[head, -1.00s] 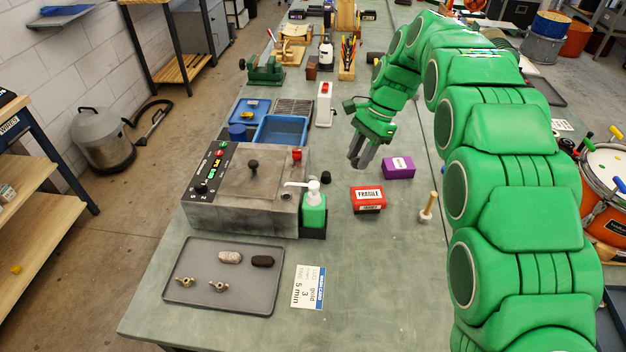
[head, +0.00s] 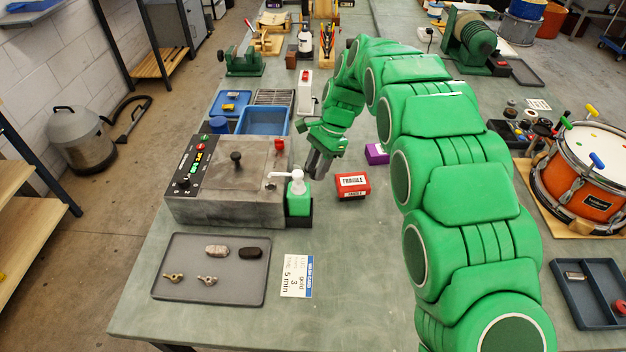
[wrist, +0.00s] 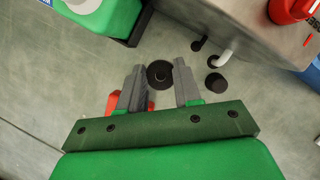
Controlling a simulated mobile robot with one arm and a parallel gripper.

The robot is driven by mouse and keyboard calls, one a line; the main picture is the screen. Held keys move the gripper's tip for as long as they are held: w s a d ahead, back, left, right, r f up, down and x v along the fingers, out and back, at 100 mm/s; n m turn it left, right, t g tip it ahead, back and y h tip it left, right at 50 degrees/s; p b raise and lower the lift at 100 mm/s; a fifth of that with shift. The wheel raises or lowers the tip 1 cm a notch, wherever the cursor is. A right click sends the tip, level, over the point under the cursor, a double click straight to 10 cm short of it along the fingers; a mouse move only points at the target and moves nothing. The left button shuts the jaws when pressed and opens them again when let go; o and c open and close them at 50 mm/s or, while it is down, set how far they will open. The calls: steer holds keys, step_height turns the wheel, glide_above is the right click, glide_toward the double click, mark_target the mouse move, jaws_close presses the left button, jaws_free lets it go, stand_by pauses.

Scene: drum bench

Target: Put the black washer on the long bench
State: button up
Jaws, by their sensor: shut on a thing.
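The black washer (wrist: 160,74) shows in the wrist view as a dark ring with a small hole, between the two fingertips of my gripper (wrist: 159,78). My gripper is shut on it. In the head view my gripper (head: 318,172) points down over the long bench (head: 365,285), between the grey machine's right end and the red FRAGILE box. The washer cannot be made out in the head view. The long bench has a grey-green top. How far the washer is above it I cannot tell.
A green pump bottle (head: 298,195) stands just left of my gripper, by the grey machine (head: 215,200). The red FRAGILE box (head: 352,186) and a purple box (head: 376,154) are close on the right.

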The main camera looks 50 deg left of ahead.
mark_target(312, 193)
steer(key=shift+f, duration=3.25)
steer(key=o, duration=1.1)
steer(key=shift+f, duration=0.1)
steer(key=shift+v, duration=6.1)
steer(key=shift+d, duration=0.1)
